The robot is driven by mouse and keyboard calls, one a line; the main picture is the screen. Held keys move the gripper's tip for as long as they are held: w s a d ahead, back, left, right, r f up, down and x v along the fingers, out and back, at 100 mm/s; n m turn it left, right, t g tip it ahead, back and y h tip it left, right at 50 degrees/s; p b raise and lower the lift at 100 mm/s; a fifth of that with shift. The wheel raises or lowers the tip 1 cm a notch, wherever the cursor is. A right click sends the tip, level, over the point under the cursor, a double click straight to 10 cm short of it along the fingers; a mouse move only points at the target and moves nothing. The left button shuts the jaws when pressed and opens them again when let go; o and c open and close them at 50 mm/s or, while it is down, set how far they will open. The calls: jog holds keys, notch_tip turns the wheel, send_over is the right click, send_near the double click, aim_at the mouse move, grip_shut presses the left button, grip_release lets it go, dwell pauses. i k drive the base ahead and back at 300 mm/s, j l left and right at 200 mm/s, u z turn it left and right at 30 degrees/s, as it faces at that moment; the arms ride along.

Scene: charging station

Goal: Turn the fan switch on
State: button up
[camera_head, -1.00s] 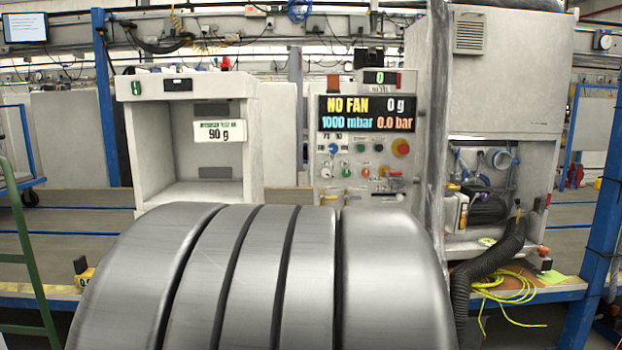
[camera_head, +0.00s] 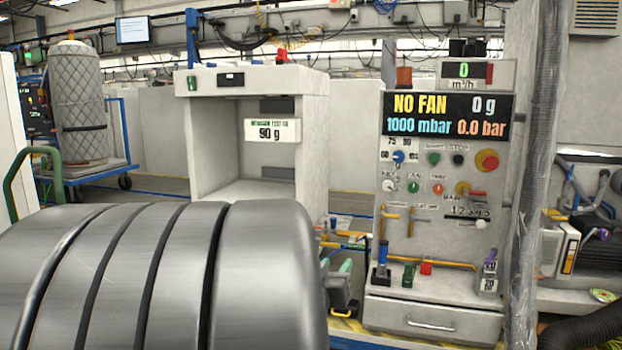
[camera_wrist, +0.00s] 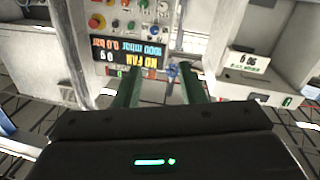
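The control panel (camera_head: 455,220) stands right of centre in the head view. The fan switch (camera_head: 413,187) is a small green knob under a label that looks like FAN, beside a red knob (camera_head: 437,189). The panel display (camera_head: 447,115) reads NO FAN, 0 g, 1000 mbar and 0.0 bar. In the wrist view the panel appears upside down, with its knobs at the top. My gripper (camera_wrist: 160,90) shows there as two green fingers, apart, with nothing held between them. It is clear of the panel.
An open white cabinet (camera_head: 312,140) with a 90 g display stands left of the panel. A wrapped vertical column (camera_head: 535,180) stands close to the panel's right side. Small valves and a drawer (camera_head: 430,322) sit low on the panel. A padded cylinder (camera_head: 78,105) stands far left.

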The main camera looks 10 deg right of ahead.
aim_at(413, 188)
jog(key=i+l, duration=0.15)
jog(key=l, duration=0.2)
jog(key=i+l+u, duration=0.1)
jog(key=l, duration=0.25)
jog(key=i+l, duration=0.4)
jog(key=l, duration=0.3)
jog(key=i+l+u, duration=0.1)
jog(key=l, duration=0.25)
jog(key=i+l, duration=0.2)
jog(key=l, duration=0.15)
jog(key=i+l, duration=0.1)
jog(key=l, duration=0.3)
jog(key=i+u, duration=0.05)
